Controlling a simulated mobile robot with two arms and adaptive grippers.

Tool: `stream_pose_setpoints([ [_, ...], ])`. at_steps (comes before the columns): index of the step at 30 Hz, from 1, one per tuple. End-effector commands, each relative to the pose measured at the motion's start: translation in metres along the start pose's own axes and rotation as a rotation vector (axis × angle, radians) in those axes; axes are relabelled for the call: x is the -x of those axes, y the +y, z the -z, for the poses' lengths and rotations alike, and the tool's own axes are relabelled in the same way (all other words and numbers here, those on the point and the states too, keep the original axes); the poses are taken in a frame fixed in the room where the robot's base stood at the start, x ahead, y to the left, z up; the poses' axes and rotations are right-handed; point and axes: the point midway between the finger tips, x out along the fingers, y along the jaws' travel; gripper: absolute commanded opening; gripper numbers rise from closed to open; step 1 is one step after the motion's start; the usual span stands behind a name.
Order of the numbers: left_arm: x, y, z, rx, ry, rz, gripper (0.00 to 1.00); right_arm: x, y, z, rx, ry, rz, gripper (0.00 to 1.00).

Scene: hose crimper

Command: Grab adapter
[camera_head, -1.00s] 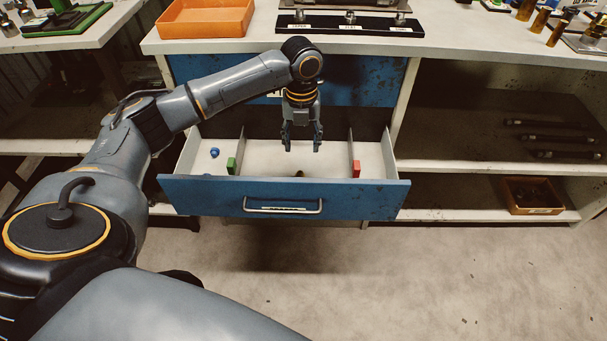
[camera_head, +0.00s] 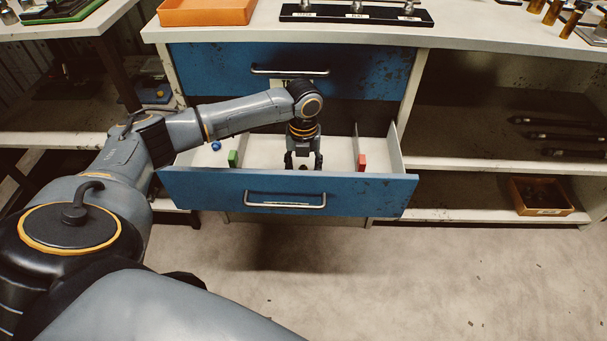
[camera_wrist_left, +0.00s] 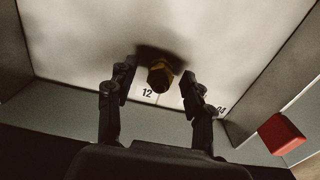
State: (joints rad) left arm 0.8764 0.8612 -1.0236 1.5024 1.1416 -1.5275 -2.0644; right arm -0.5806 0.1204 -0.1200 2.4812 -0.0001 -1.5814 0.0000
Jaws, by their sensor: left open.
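The adapter (camera_wrist_left: 160,77) is a brass-coloured hex piece on the light floor of the open drawer's middle compartment, seen in the left wrist view beside a printed "12". My left gripper (camera_wrist_left: 163,88) is open, with one finger on each side of the adapter and visible gaps between. In the head view my left gripper (camera_head: 303,163) points down inside the blue-fronted drawer (camera_head: 230,193), its tips close behind the drawer front. The adapter is mostly hidden in the head view. My right gripper is not in view.
Upright dividers split the drawer, with a green block (camera_head: 233,159) on the left and a red block (camera_head: 362,162) on the right. A blue piece (camera_head: 216,146) lies in the left compartment. A closed blue drawer (camera_head: 350,75) is above, and shelves are at right.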

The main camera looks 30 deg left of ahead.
Motion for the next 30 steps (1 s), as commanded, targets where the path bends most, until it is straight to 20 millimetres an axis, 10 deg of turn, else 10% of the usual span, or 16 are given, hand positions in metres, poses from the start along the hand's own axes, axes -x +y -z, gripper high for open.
stream_pose_setpoints([
  [5,0.001,0.000,0.000,0.000,0.000,0.000,0.50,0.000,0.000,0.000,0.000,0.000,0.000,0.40],
  [12,0.001,0.000,0.000,0.000,0.000,0.000,0.01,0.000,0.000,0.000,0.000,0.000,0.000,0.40],
  [23,0.007,0.000,-0.001,0.000,-0.001,0.001,0.00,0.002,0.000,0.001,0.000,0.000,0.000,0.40],
  [30,0.053,0.000,-0.001,0.000,-0.003,0.002,0.00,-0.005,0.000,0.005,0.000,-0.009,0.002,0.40],
])
